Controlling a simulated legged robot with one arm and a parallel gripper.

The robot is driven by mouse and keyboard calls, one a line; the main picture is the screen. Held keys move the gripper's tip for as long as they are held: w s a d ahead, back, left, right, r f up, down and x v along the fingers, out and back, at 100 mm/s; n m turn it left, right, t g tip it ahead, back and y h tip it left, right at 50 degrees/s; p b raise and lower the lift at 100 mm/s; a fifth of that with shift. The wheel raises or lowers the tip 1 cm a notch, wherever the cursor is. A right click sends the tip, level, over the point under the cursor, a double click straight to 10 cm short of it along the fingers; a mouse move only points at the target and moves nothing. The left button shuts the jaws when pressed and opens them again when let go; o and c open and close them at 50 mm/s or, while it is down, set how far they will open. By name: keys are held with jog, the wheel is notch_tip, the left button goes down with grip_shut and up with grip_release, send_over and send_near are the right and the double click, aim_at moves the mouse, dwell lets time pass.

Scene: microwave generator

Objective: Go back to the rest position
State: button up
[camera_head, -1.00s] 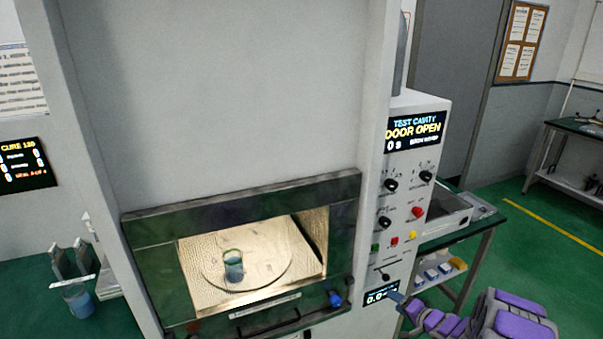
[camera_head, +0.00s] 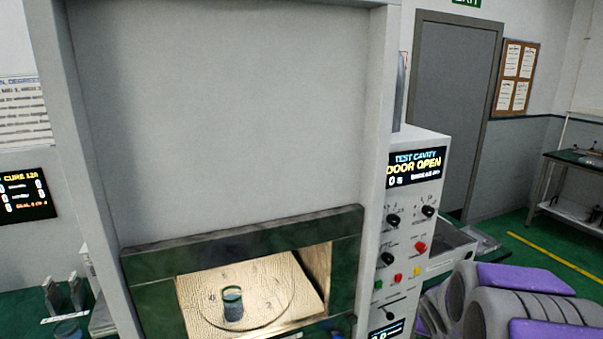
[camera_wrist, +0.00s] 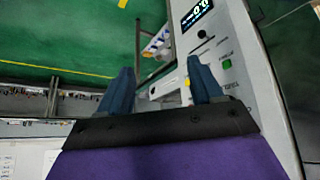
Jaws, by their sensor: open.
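My gripper (camera_wrist: 162,88) shows in the wrist view with its two dark blue fingers spread apart and nothing between them. In that view it is in front of the microwave's control panel (camera_wrist: 215,45). In the head view my purple and grey arm is at the lower right, beside the control panel (camera_head: 408,230), and the fingertips are not visible there. The microwave cavity (camera_head: 250,295) is open and lit. A beaker with blue-grey liquid (camera_head: 233,304) stands upright on the round turntable inside it.
The panel display (camera_head: 415,168) reads "DOOR OPEN". A side bench with a tray (camera_head: 450,245) stands right of the panel, partly hidden by my arm. Another beaker (camera_head: 68,331) is at the lower left on the green bench.

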jog(key=s+a+r+n+g+y, duration=0.1)
jog(key=s+a, duration=0.5)
jog(key=s, duration=0.6)
jog(key=s+a+r+n+g+y, duration=0.1)
jog(key=s+a, duration=0.5)
jog(key=s, duration=0.6)
jog(key=s+a+r+n+g+y, duration=0.1)
jog(key=s+a+r+n+g, duration=0.2)
jog(key=s, duration=0.9)
jog(key=a+r+g, duration=0.1)
jog(key=a+g, duration=0.1)
jog(key=a, duration=0.1)
jog(key=shift+s+g, duration=0.15)
jog(key=shift+g, duration=0.15)
